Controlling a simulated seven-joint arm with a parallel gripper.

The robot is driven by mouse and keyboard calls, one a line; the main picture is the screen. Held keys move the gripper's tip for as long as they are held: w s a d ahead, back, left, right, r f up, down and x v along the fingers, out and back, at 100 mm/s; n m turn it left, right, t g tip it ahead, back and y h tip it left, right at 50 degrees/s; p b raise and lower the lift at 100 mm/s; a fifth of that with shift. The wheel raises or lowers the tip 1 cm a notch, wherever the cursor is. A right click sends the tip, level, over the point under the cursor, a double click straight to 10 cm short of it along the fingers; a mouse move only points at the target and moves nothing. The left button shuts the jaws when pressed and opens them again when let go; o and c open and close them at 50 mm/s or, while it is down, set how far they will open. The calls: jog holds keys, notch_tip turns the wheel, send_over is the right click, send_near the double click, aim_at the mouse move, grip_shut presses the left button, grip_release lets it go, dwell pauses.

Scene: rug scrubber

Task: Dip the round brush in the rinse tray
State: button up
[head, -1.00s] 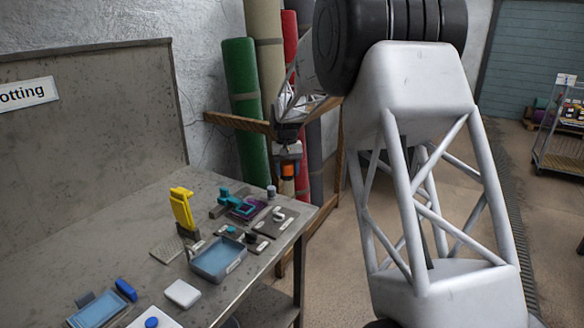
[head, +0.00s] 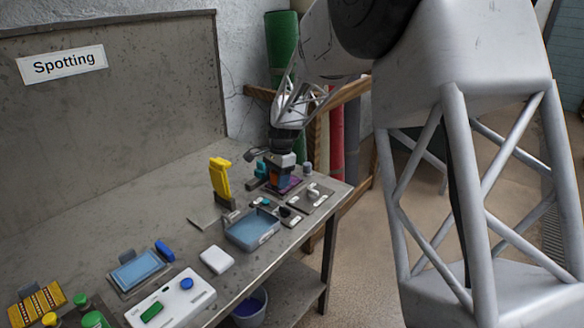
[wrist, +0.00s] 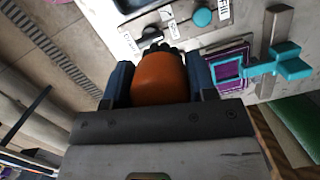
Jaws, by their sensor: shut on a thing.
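My gripper (head: 281,182) is over the far right part of the bench, just right of a teal clamp-like part (head: 262,170). In the wrist view its two dark blue fingers (wrist: 160,85) are shut on a rounded orange body (wrist: 159,78). Dark tufts show at its far end, so I take it for the round brush. A tray of blue liquid with a label on its front (head: 252,230) stands nearer on the bench, left of and below the gripper in the head view. I take it for the rinse tray. The brush is apart from it.
A yellow upright stand (head: 220,180) is behind the tray. Small labelled plates with knobs (head: 290,215) lie to its right. A white block (head: 216,260), another shallow blue tray (head: 137,270) and a white button panel (head: 172,299) are nearer. Bare bench lies at left.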

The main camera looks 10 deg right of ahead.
aim_at(251, 233)
jog(key=s+a+f+m+t, duration=0.1)
jog(key=s+a+f+m, duration=0.2)
jog(key=s+a+m, duration=0.3)
jog(key=s+a, duration=0.1)
jog(key=a, duration=0.1)
jog(key=shift+s+a+f+m, duration=0.25)
jog(key=shift+a+m, duration=0.05)
jog(key=shift+a, duration=0.05)
jog(key=shift+f, duration=0.2)
jog(key=shift+f, duration=3.3)
jog(key=shift+f, duration=0.55)
jog(key=shift+r, duration=0.2)
jog(key=shift+r, duration=2.55)
